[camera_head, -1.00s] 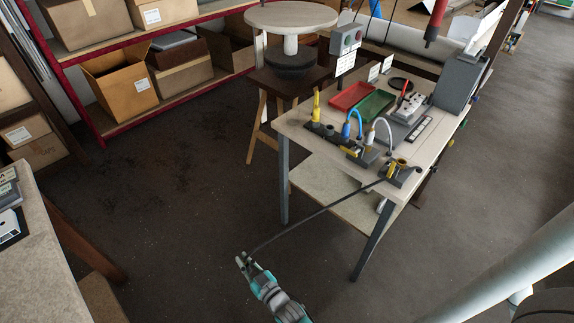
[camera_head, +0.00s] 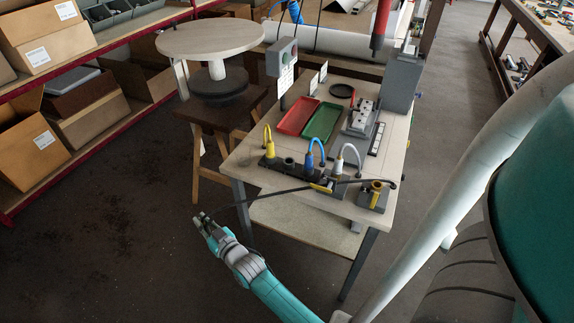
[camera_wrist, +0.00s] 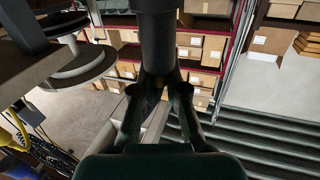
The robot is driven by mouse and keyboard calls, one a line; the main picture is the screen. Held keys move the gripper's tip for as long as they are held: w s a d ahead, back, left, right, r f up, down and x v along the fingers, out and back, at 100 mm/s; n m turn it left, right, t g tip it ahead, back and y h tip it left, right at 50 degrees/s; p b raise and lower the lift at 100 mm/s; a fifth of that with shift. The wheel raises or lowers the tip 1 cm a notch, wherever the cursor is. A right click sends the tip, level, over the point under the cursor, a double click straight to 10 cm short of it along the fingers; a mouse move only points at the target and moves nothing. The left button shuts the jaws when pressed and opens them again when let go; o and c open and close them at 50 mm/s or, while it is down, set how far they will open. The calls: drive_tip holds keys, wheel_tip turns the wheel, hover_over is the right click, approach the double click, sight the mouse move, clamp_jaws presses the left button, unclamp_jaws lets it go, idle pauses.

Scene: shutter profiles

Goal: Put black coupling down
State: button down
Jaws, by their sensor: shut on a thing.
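My gripper (camera_head: 203,217) is off the left front corner of the workbench, over the floor. It is shut on the black coupling, a dark cylinder (camera_wrist: 157,35) that stands between the fingers (camera_wrist: 157,78) in the wrist view. In the head view the coupling is too small to make out clearly. A thin black hose (camera_head: 262,196) runs from my gripper to the front of the bench. A dark holder strip (camera_head: 330,184) on the bench carries yellow (camera_head: 267,140), blue (camera_head: 318,150) and white (camera_head: 345,158) hose couplings, with an empty-looking dark socket (camera_head: 289,163) among them.
The workbench (camera_head: 250,165) also bears a red tray (camera_head: 297,118), a green tray (camera_head: 321,123) and a grey block with a yellow ring (camera_head: 374,195). A round-topped stand (camera_head: 210,38) is behind left. Shelves with boxes (camera_head: 95,115) line the left. Floor left of my gripper is clear.

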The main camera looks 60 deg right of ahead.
drive_tip(key=s+d+r+m+g+h, duration=0.15)
drive_tip(key=d+r+h, duration=0.25)
drive_tip(key=d+r, duration=1)
drive_tip(key=s+d+r+m+g+h, duration=0.25)
drive_tip(key=s+d+r, duration=0.65)
drive_tip(key=d+r, duration=0.45)
drive_tip(key=shift+m+h, duration=0.5)
drive_tip(key=shift+h, duration=0.05)
drive_tip(key=shift+s+d+f, duration=0.45)
drive_tip(key=shift+s+f, duration=0.15)
drive_tip(key=shift+f, duration=1.55)
drive_tip(key=shift+s+d+f, duration=0.4)
drive_tip(key=shift+s+f, duration=0.2)
drive_tip(key=shift+f, duration=1.5)
drive_tip(key=shift+s+d+f, duration=0.45)
drive_tip(key=shift+s+f, duration=0.15)
drive_tip(key=shift+f, duration=1.55)
drive_tip(key=shift+f, duration=0.1)
drive_tip(key=c, duration=1.2)
unclamp_jaws()
drive_tip(key=shift+t, duration=0.3)
